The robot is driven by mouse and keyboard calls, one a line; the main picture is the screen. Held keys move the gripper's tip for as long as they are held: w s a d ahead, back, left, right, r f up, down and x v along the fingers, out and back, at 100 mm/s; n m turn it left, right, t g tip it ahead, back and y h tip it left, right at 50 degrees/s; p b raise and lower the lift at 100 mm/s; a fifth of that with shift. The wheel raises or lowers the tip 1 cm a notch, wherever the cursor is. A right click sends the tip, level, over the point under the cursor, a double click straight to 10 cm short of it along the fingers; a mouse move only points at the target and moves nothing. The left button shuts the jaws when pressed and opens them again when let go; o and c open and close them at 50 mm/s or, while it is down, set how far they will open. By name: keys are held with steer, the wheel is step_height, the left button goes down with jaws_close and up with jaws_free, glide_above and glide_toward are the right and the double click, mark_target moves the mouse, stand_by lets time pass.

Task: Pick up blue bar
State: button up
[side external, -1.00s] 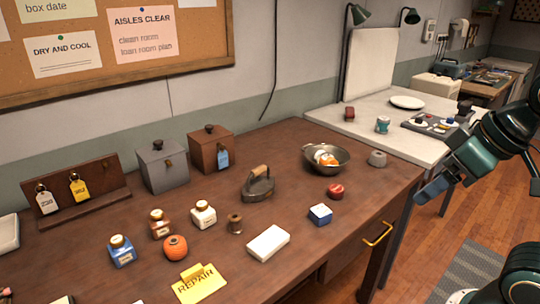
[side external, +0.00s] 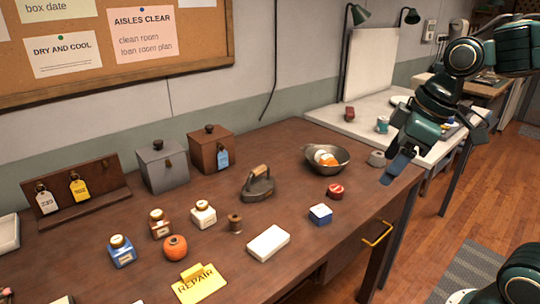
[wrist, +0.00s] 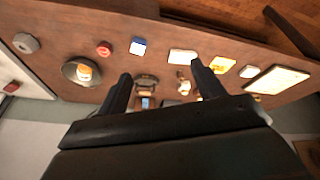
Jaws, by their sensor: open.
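The blue bar (side external: 320,215), a small block with a white top and blue sides, lies on the brown wooden table near its front edge. It also shows in the wrist view (wrist: 138,47), beyond my fingertips and left of the gap between them. My gripper (side external: 394,172) is above the right end of the table, up and to the right of the blue bar and apart from it. In the wrist view my gripper (wrist: 161,72) has its two dark fingers wide apart with nothing between them.
A red round tin (side external: 335,191) sits just behind the bar, and a white block (side external: 267,243) to its left. A metal bowl (side external: 341,166) with items inside and a grey knob-like object (side external: 377,158) stand farther back. A flat iron (side external: 258,184) is left of the bowl.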

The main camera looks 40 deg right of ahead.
steer(key=w+d+f+n+g+y, duration=0.1)
steer(key=w+d+f+n, duration=0.15)
steer(key=w, duration=0.25)
steer(key=w+d+f+n+g+y, duration=0.1)
steer(key=w+f+n, duration=0.15)
steer(key=w, duration=0.25)
steer(key=n+g+y, duration=0.1)
steer(key=n+y, duration=0.1)
steer(key=n, duration=0.4)
glide_toward(321, 210)
steer(key=shift+x, duration=2.45)
steer(key=shift+f, duration=0.1)
steer(key=shift+x, duration=2.5)
steer(key=c, duration=1.1)
